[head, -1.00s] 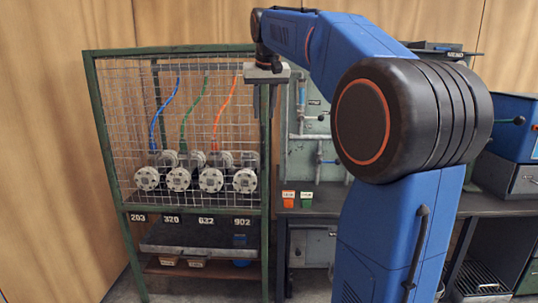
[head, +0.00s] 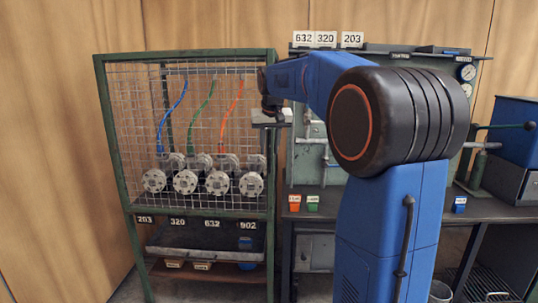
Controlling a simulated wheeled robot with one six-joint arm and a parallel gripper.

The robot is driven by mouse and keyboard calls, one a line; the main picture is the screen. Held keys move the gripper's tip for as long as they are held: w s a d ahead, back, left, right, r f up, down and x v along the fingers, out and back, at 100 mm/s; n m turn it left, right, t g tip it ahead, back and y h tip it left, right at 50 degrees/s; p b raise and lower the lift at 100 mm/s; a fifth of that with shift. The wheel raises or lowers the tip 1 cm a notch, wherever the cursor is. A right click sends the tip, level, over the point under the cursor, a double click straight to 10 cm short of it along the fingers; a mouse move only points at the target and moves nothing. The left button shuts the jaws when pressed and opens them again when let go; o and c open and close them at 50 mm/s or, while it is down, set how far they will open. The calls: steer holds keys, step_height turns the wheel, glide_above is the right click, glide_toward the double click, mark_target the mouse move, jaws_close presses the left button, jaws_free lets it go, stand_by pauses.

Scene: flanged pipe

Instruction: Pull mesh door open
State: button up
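The mesh door (head: 130,108) covers the front of a green-framed cage at the left of the head view and looks closed. Behind the mesh are several grey flanged pipe ends (head: 185,182) in a row. A blue, a green and an orange hose rise above them. My gripper (head: 271,143) points down at the cage's right front post, near mid-height of the mesh. Its fingers are small and dark against the post. I cannot tell whether they touch the door or are open. No door handle can be made out.
Labels 203, 320, 632 and 902 sit under the cage, above a shelf tray (head: 185,243). A workbench (head: 318,217) with an orange bin (head: 294,203) and a green bin (head: 313,204) adjoins on the right. A pipe panel stands behind my arm. A blue box (head: 515,135) is at far right.

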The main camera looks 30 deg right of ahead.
steer(key=shift+x, duration=1.6)
jaws_close()
